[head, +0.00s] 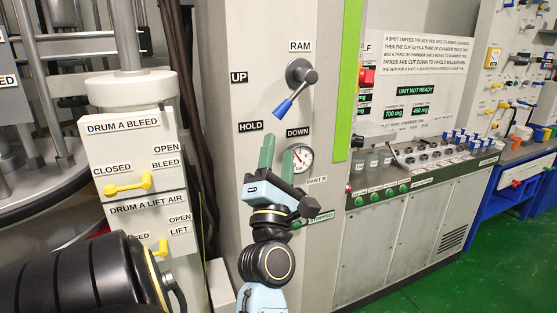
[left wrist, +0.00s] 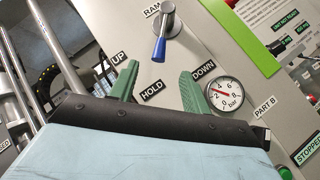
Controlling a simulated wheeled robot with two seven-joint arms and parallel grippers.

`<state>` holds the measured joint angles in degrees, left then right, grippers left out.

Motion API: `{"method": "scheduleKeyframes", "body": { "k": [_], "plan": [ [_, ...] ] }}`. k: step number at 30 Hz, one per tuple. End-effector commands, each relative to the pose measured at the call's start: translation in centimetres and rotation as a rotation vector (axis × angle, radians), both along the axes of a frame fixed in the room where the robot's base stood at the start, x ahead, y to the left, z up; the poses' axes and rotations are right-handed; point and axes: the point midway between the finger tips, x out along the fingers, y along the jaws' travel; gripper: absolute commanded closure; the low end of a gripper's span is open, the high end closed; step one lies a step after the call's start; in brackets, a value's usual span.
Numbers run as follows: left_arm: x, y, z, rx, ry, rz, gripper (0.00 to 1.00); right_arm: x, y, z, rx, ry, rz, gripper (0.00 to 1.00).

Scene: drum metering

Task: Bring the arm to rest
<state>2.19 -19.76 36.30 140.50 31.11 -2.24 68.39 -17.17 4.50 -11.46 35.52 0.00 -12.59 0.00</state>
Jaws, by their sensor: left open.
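My left gripper (head: 277,156) is open, with its two green fingers pointing up in front of the grey ram panel (head: 240,60). It also shows in the left wrist view (left wrist: 158,88), with nothing between the fingers. The ram lever (head: 296,88) has a blue handle and sits above the fingertips, apart from them. In the left wrist view the blue handle (left wrist: 159,48) points toward the HOLD label (left wrist: 152,92). My right gripper is not in view.
A round pressure gauge (head: 298,157) is close behind the fingers, partly covered. The drum A box with a yellow bleed handle (head: 128,184) stands left. A console (head: 400,165) with green buttons and a NOT READY display stands right. Green floor is clear at lower right.

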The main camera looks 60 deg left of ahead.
Motion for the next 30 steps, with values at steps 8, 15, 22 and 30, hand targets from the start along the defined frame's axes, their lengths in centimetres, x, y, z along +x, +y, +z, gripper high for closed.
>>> {"method": "scheduleKeyframes", "body": {
  "k": [8,15,22,30],
  "plan": [
    [0.0,0.0,0.0,0.000,0.000,0.000,0.52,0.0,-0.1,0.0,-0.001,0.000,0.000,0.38],
    [0.0,0.0,0.0,0.000,0.000,0.000,0.52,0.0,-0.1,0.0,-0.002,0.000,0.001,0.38],
    [3.0,-0.4,-2.9,0.010,0.110,-0.021,0.52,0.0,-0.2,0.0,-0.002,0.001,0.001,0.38],
    [13.5,-5.3,-18.1,0.156,0.627,-0.135,0.52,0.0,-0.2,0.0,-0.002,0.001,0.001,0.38]
  ]
}}
